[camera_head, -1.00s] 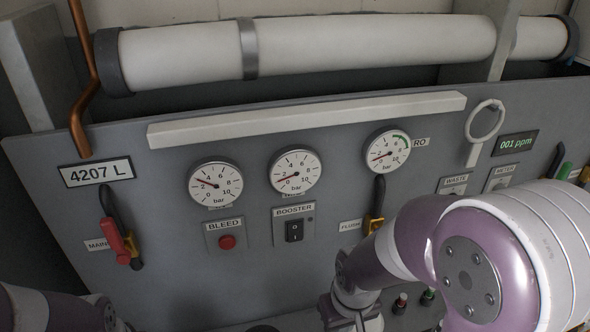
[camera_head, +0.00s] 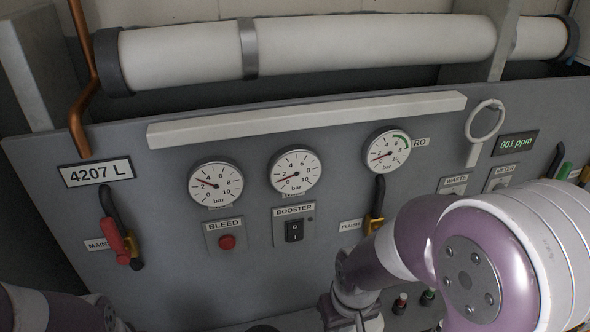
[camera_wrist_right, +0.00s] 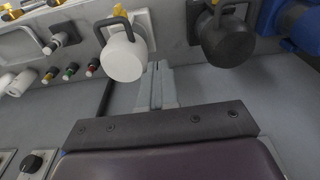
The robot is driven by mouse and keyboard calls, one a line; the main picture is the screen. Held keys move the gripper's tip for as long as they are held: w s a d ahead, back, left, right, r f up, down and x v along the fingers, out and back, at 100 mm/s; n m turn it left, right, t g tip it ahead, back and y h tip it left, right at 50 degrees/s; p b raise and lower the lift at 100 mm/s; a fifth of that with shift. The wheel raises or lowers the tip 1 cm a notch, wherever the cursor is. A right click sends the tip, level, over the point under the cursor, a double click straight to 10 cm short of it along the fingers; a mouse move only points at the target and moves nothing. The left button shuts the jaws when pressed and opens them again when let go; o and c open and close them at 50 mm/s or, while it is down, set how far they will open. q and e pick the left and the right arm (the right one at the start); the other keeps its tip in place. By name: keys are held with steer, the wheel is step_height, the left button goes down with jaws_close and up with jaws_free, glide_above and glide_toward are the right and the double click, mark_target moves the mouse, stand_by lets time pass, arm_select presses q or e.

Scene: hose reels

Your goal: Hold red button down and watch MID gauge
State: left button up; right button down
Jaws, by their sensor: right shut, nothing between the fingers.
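The red button (camera_head: 227,242) sits under the BLEED label on the grey panel, with nothing touching it. Above it are three round gauges: a left gauge (camera_head: 215,184), a middle gauge (camera_head: 296,172) and a right gauge (camera_head: 388,152) beside an RO label. The middle gauge's needle points near 2; the label beneath it is too hidden to read. My right arm crosses the lower right, away from the button. In the right wrist view, my right gripper (camera_wrist_right: 156,72) is shut and empty, below a white cylinder. Only part of my left arm shows at bottom left; its gripper is out of view.
A black BOOSTER switch (camera_head: 294,231) is right of the button. A red valve handle (camera_head: 116,241) hangs at left by MAIN. A long white tube (camera_head: 370,40) runs above. In the wrist view, a black cylinder (camera_wrist_right: 228,40) hangs beside the white cylinder (camera_wrist_right: 123,60).

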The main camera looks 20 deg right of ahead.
stand_by(0.4)
steer(key=w+a+f+n+t+y+b, duration=0.2)
steer(key=w+a+f+n+t, duration=0.15)
steer(key=w+a+f, duration=0.35)
steer(key=a+t+y, duration=0.1)
steer(key=a, duration=0.1)
steer(key=w+a+r+t+y, duration=0.1)
steer(key=a+y, duration=0.1)
steer(key=w+a+m+t+y, duration=0.1)
steer(key=a+t+y, duration=0.1)
steer(key=shift+a+r, duration=0.2)
steer(key=shift+r, duration=0.1)
steer(key=a+r+m+t+y, duration=0.1)
steer(key=a+r+t+y, duration=0.1)
steer(key=a+r+y, duration=0.2)
step_height(320, 180, up, 4)
steer(key=shift+w+f+t+y, duration=0.2)
steer(key=shift+w+t+y, duration=0.1)
steer(key=shift+w+t, duration=0.05)
